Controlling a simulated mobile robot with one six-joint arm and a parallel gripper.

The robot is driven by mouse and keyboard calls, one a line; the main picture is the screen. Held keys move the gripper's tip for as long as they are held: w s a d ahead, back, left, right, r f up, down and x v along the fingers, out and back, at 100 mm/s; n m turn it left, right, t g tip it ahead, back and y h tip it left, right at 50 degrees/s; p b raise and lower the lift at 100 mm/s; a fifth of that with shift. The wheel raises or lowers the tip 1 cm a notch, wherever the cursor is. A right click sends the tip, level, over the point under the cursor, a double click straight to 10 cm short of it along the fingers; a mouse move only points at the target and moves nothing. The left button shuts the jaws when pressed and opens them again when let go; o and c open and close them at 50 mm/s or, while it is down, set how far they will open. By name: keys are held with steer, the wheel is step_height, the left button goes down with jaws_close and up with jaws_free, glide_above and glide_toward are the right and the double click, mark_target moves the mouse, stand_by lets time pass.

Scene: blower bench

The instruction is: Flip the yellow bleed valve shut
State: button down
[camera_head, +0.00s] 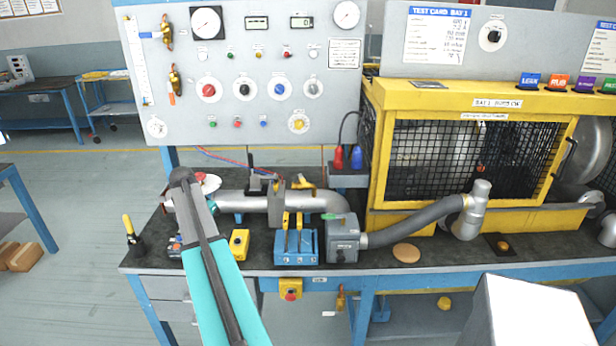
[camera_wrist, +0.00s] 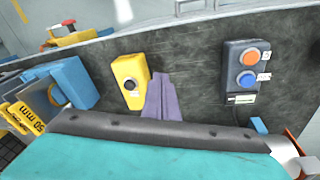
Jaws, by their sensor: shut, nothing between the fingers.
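I cannot tell for certain which part is the yellow bleed valve. A small yellow piece (camera_head: 305,191) shows at the silver pipe (camera_head: 243,203), right of a grey clamp, and its lever position is too small to read. My gripper shows in the wrist view as shut, empty purple fingers (camera_wrist: 161,98), in front of a yellow box with a black button (camera_wrist: 130,80). In the head view my arm reaches over the left part of the bench, and the fingers cannot be made out there.
The yellow box (camera_head: 239,243), a blue block with yellow-handled tools (camera_head: 296,247) and a grey blower box (camera_head: 342,238) stand along the bench front. A button box (camera_wrist: 247,70) is right in the wrist view. A yellow mesh cage (camera_head: 470,98) fills the right. Gauges cover the panel (camera_head: 270,60).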

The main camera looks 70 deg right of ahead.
steer(key=s+d+r+m+g, duration=0.1)
steer(key=s+d+r+m, duration=0.2)
steer(key=s+d+r, duration=0.45)
steer(key=s+d+r+m, duration=0.3)
steer(key=s+d+r, duration=0.15)
steer(key=d, duration=0.55)
step_height(320, 180, up, 12)
steer(key=m, duration=0.6)
glide_above(303, 182)
steer(key=s+d, duration=0.2)
steer(key=shift+s+a+f+g, duration=0.1)
steer(key=shift+a+g, duration=0.15)
steer(key=shift+g, duration=0.15)
steer(key=shift+f+n, duration=0.1)
steer(key=shift+n, duration=0.2)
steer(key=p+x, duration=0.3)
steer(key=x, duration=0.7)
steer(key=shift+w+a+p, duration=0.55)
steer(key=shift+w, duration=0.3)
steer(key=shift+w+a+p, duration=0.5)
steer(key=shift+w+a, duration=0.05)
steer(key=shift+w, duration=0.3)
